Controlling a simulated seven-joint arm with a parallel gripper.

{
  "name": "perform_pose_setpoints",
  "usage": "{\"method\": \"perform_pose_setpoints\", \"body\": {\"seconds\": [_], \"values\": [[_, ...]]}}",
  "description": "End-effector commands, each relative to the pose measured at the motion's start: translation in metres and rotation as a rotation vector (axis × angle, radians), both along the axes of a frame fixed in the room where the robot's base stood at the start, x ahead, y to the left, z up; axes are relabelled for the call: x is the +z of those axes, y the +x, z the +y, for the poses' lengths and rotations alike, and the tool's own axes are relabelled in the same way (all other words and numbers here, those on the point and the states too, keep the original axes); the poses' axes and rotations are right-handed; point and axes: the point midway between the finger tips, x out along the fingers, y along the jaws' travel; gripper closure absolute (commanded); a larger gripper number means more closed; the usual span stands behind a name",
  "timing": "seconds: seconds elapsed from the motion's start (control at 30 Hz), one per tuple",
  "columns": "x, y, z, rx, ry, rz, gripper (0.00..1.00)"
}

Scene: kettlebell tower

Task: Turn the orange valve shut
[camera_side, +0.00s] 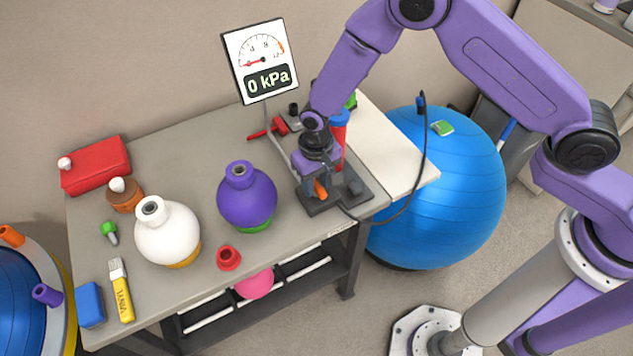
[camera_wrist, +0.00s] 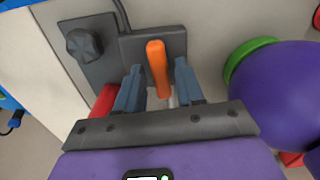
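The orange valve handle (camera_wrist: 156,55) stands out from a dark grey block in the wrist view. It lies between the two blue-grey fingers of my gripper (camera_wrist: 159,72), with a narrow gap on each side. My gripper is open around the handle and not closed on it. In the side view the orange handle (camera_side: 320,190) shows low beside my gripper (camera_side: 314,182), on a dark base plate (camera_side: 350,199) near the table's right end. My gripper partly hides the valve there. The gauge (camera_side: 260,62) behind reads 0 kPa.
A black knob (camera_wrist: 84,45) sits left of the valve. A purple kettlebell-like vessel (camera_side: 246,197) with a green base stands close on the left in the side view, and a white one (camera_side: 167,232) farther left. A red-handled part (camera_side: 268,131) lies behind. A dark cable hangs at right.

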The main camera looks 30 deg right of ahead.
Motion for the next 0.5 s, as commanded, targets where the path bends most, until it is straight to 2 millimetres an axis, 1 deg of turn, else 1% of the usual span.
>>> {"method": "perform_pose_setpoints", "body": {"seconds": [0.17,0.5], "values": [[0.002,0.0,0.0,0.002,0.001,-0.001,0.63],[0.035,0.001,0.001,0.003,0.002,-0.003,0.63]]}}
